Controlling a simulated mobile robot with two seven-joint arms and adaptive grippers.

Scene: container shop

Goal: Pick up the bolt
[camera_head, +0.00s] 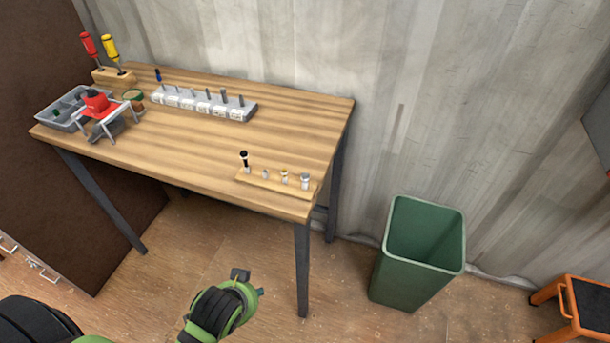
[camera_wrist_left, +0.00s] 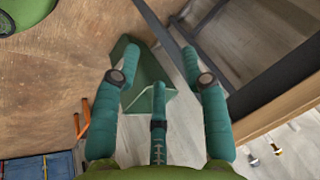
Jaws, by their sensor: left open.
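Several small upright fasteners stand on a wooden strip (camera_head: 270,186) near the table's front right corner. The rightmost, a silver piece with a wide head (camera_head: 305,180), looks like the bolt; its head also shows at the right edge of the left wrist view (camera_wrist_left: 276,149). A gold-topped piece (camera_head: 284,176) stands beside it. My left gripper (camera_wrist_left: 160,52) is open and empty, its teal fingers apart. In the head view its green and black arm is in front of the table, below the strip, and its fingers are mostly hidden. My right gripper is not in view.
The wooden table (camera_head: 200,148) holds a grey block with several pegs (camera_head: 200,103), a grey tray (camera_head: 60,112), a red-topped device (camera_head: 98,105) and two screwdrivers (camera_head: 100,48). A green bin (camera_head: 412,275) and orange stool (camera_head: 590,318) stand right. The table's middle is clear.

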